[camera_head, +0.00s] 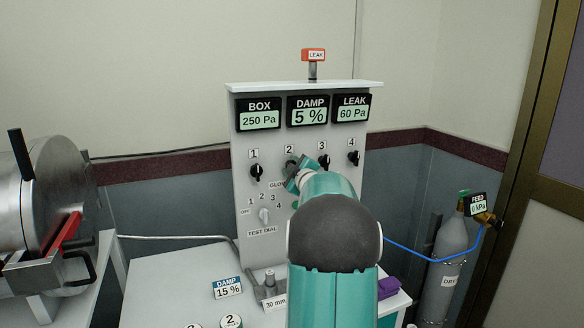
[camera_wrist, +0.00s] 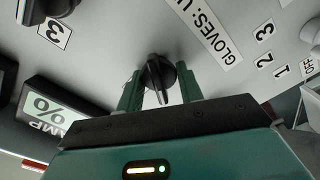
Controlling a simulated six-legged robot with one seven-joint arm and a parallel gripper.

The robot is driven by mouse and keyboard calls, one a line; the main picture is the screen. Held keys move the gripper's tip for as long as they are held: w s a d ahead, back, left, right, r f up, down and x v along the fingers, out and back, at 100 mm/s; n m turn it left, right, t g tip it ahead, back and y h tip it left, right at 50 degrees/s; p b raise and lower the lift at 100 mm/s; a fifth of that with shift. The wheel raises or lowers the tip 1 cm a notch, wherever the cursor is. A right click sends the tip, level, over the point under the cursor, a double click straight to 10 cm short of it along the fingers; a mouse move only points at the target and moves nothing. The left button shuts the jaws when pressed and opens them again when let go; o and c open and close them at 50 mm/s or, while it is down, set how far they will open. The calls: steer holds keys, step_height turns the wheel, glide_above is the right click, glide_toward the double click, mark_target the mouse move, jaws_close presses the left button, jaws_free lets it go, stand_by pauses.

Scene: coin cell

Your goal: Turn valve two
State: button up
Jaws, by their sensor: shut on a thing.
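The grey panel (camera_head: 307,139) carries black valve knobs under the labels 1, 2, 3 and 4. My gripper (camera_head: 297,172) is at the knob under label 2 (camera_head: 289,149) and mostly hides it. In the wrist view, my gripper (camera_wrist: 160,88) has one finger on each side of a black round knob, valve two (camera_wrist: 158,72), with a raised bar across its face. It is shut on this knob. Its number label is hidden in the wrist view. The panel displays read BOX 250 Pa (camera_head: 259,114), DAMP 5 % (camera_head: 308,110) and LEAK 60 Pa (camera_head: 351,107).
Knob 1 (camera_head: 257,171) is left; knobs 3 (camera_head: 324,161) and 4 (camera_head: 354,157) are right. A white test dial (camera_head: 264,215) sits lower left. A DAMP 15 % card (camera_head: 227,288) stands on the table. A grey cylinder (camera_head: 445,275) with a blue hose stands right.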

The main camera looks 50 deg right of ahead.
steer(key=n, duration=0.6)
steer(key=shift+f+n, duration=0.15)
steer(key=shift+n, duration=0.25)
stand_by(0.3)
steer(key=o, duration=1)
steer(key=shift+c, duration=0.2)
